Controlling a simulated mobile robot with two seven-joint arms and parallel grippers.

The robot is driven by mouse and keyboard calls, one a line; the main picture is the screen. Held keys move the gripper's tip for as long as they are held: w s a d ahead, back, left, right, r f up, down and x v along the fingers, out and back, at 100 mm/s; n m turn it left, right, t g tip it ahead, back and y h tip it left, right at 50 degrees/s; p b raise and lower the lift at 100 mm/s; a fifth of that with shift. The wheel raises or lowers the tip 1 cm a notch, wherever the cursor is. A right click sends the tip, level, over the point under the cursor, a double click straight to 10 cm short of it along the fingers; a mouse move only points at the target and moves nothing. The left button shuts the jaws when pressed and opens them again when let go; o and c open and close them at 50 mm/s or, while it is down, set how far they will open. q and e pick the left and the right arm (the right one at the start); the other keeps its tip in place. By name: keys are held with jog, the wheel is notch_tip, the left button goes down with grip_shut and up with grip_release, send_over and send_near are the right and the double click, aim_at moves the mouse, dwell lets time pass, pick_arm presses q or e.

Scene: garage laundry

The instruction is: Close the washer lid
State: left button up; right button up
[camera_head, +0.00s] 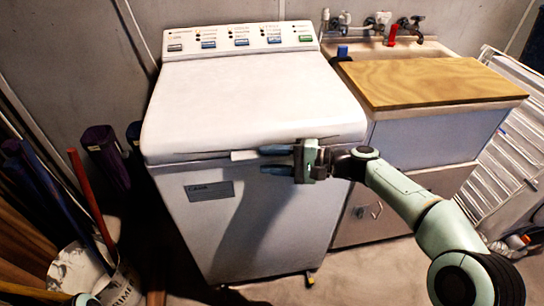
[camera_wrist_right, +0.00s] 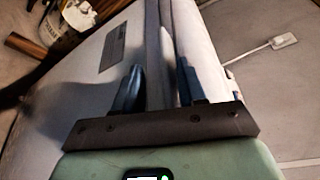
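The white washer (camera_head: 240,215) stands in the middle of the head view. Its white lid (camera_head: 250,100) lies down flat over the top, with a thin dark seam along its front edge; I cannot tell whether it is fully seated. A small pale handle tab (camera_head: 243,155) shows at the front edge. My right gripper (camera_head: 275,160) is at the front edge, right of the tab, with its fingers apart. In the right wrist view, the fingers of my right gripper (camera_wrist_right: 158,85) stand on either side of the washer's front rim, not visibly clamped.
A control panel (camera_head: 240,37) runs along the washer's back. A sink cabinet (camera_head: 415,145) with a wooden board (camera_head: 430,82) stands close on the right. Several poles and a white bucket (camera_head: 122,288) crowd the left. Clear floor (camera_head: 370,272) lies in front.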

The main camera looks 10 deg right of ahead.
jog(key=shift+w+d+f, duration=0.15)
jog(key=shift+d+f, duration=0.05)
jog(key=shift+f, duration=0.25)
jog(key=shift+d, duration=0.25)
pick_arm(q)
jog(key=w+r+t+p, duration=0.2)
jog(key=w+r, duration=0.1)
jog(key=w, duration=0.2)
jog(key=shift+w+d+r+p, duration=0.2)
jog(key=shift+d+r+p, duration=0.15)
jog(key=shift+r, duration=0.05)
pick_arm(e)
jog(key=v, duration=1.2)
jog(key=shift+s+d+r, duration=0.25)
jog(key=shift+s+r, duration=0.15)
jog(key=shift+r, duration=0.05)
